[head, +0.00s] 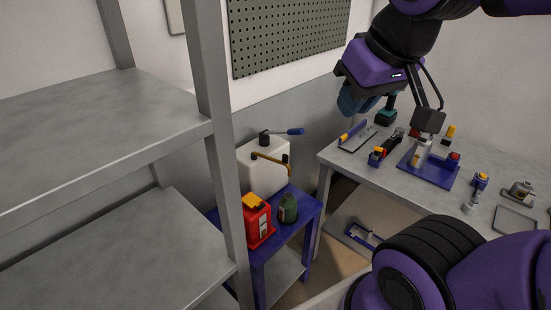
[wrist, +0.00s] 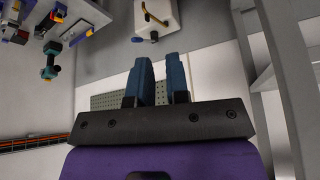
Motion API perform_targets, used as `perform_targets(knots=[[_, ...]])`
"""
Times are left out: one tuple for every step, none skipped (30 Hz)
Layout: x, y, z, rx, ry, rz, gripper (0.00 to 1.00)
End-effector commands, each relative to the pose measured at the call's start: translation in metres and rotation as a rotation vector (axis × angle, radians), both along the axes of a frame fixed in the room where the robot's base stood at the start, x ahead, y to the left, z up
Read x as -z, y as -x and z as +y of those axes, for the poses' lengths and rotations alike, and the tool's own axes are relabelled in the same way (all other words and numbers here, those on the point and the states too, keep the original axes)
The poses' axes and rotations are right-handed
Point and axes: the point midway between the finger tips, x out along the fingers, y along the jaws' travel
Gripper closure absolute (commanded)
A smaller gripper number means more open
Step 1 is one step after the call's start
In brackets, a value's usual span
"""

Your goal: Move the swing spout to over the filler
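A white tank (head: 262,172) stands on a small blue table. The spout's free end is at the right, near the tank's front edge. A red can with a yellow top (head: 257,222) and a dark green rounded vessel (head: 288,209) stand in front of the tank; I cannot tell which is the filler. My gripper (head: 352,103) is up and to the right of the tank, apart from it. In the wrist view its blue fingers (wrist: 160,72) are open and empty; the spout (wrist: 153,15) shows beyond them.
A grey shelf with a tall post (head: 212,125) stands close at the left. A perforated panel (head: 285,35) hangs on the back wall. The blue table (head: 300,225) is narrow.

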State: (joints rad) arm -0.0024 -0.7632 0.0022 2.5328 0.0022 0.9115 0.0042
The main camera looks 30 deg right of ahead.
Motion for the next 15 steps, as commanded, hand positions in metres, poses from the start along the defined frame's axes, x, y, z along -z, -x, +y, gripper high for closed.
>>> perform_targets(knots=[[0.0, -0.002, 0.0, -0.002, 0.002, 0.005, 0.72], [-0.001, -0.004, 0.0, -0.005, 0.004, 0.01, 0.66], [-0.002, -0.008, -0.001, -0.008, 0.008, 0.018, 0.6], [-0.003, -0.013, -0.001, -0.013, 0.013, 0.027, 0.6], [-0.003, -0.017, -0.002, -0.018, 0.019, 0.038, 0.6], [-0.005, -0.025, -0.003, -0.024, 0.025, 0.054, 0.6], [-0.006, -0.032, -0.003, -0.031, 0.032, 0.068, 0.6], [-0.006, -0.039, -0.004, -0.038, 0.04, 0.082, 0.6], [-0.007, -0.049, -0.005, -0.05, 0.05, 0.102, 0.6], [-0.007, -0.057, -0.006, -0.059, 0.058, 0.117, 0.6], [-0.007, -0.065, -0.007, -0.066, 0.065, 0.133, 0.6], [-0.007, -0.075, -0.008, -0.078, 0.074, 0.153, 0.6], [-0.006, -0.083, -0.009, -0.087, 0.081, 0.169, 0.6], [-0.006, -0.091, -0.01, -0.094, 0.088, 0.184, 0.6], [-0.004, -0.101, -0.011, -0.107, 0.098, 0.204, 0.6]])
